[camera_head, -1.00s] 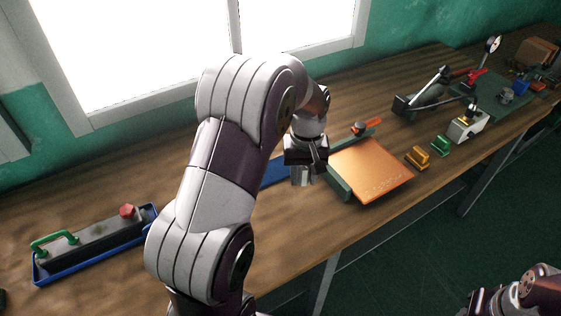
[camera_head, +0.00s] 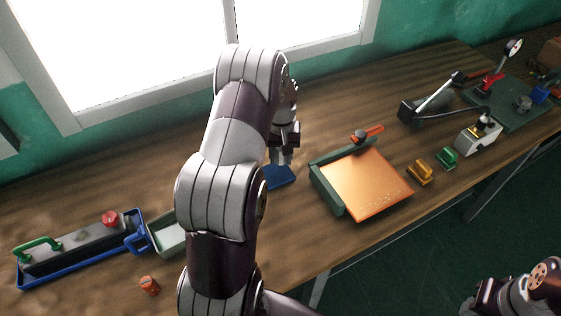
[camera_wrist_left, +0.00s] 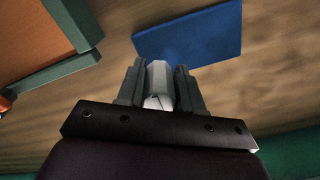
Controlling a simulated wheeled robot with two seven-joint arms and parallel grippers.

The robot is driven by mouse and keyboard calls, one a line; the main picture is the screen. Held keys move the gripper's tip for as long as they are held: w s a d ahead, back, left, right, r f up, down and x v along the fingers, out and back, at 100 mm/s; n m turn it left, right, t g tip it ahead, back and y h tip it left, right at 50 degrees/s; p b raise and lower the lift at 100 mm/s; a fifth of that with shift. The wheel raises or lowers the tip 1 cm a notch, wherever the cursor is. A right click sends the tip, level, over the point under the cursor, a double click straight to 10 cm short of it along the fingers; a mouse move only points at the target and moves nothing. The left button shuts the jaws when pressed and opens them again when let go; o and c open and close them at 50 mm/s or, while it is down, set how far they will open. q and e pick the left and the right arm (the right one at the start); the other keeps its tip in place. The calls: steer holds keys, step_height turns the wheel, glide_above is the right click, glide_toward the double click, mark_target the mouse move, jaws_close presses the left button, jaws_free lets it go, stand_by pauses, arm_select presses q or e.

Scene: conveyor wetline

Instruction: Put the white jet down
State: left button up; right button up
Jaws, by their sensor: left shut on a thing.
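My left gripper (camera_head: 282,158) is shut on the white jet. In the left wrist view the jet (camera_wrist_left: 159,86) is a pale, rounded piece between the two dark fingers of the left gripper (camera_wrist_left: 159,88). In the head view the jet is too small and covered to make out well. A flat blue mat (camera_head: 279,177) lies on the bench just below the gripper; it also shows ahead of the fingers in the left wrist view (camera_wrist_left: 192,36). The jet appears above the bench beside the mat. My right gripper (camera_head: 482,298) is partly seen at the lower right, its fingers unclear.
An orange plate (camera_head: 366,184) in a green frame (camera_head: 327,188) lies right of the mat. A blue tray (camera_head: 80,262), a pale tray (camera_head: 168,236) and an orange knob (camera_head: 149,285) are at left. Yellow (camera_head: 420,173) and green (camera_head: 446,157) handled pieces stand at right.

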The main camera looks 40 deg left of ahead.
mark_target(280, 164)
arm_select(q)
steer(key=f, duration=0.3)
steer(key=shift+s+f+p, duration=0.2)
steer(key=shift+p, duration=0.2)
steer(key=shift+w+f, duration=0.1)
steer(key=shift+f, duration=0.3)
steer(key=o, duration=1)
